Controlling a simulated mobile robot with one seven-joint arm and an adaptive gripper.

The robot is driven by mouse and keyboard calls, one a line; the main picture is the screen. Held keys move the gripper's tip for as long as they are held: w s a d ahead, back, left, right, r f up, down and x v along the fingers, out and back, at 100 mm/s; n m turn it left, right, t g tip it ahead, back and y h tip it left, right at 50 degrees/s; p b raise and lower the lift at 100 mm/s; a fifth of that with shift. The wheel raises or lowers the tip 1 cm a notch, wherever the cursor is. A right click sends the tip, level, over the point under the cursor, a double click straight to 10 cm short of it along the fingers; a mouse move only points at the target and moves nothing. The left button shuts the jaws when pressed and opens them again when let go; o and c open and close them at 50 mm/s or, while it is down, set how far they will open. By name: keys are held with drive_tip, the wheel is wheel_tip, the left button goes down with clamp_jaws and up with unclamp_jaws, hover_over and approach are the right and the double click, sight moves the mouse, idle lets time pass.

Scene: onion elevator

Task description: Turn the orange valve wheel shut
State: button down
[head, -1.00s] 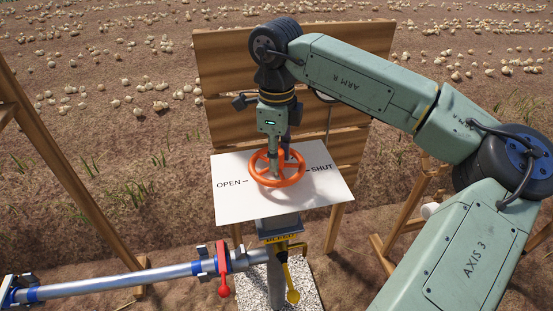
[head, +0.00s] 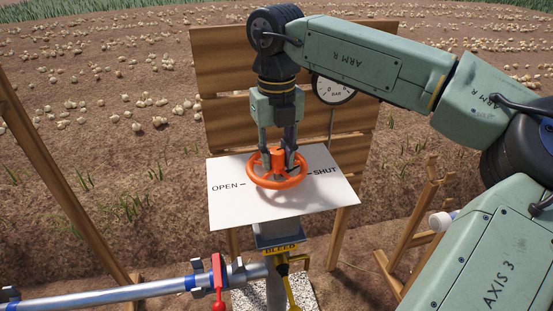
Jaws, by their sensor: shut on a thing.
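The orange valve wheel (head: 261,180) lies flat above a white plate (head: 235,212) marked OPEN on the left and SHUT on the right. My gripper (head: 278,161) points straight down from above, with its fingers on either side of the orange hub at the wheel's middle, shut on it. A small dark mark on the right of the wheel lies close to the SHUT line. The fingers hide part of the hub and spokes.
A plank board (head: 225,115) stands behind with a round BAR gauge (head: 334,91). Below are a grey pipe (head: 120,293) with a red lever (head: 218,280) and a yellow BLEED handle (head: 291,293). Wooden posts stand left and right.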

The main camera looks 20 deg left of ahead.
sight(277, 150)
drive_tip(key=shift+m+b, duration=0.65)
drive_tip(key=shift+m, duration=1.65)
drive_tip(key=c, duration=1.6)
unclamp_jaws()
drive_tip(key=shift+r, duration=0.15)
wheel_tip(277, 150, up, 12)
drive_tip(key=shift+f, duration=0.1)
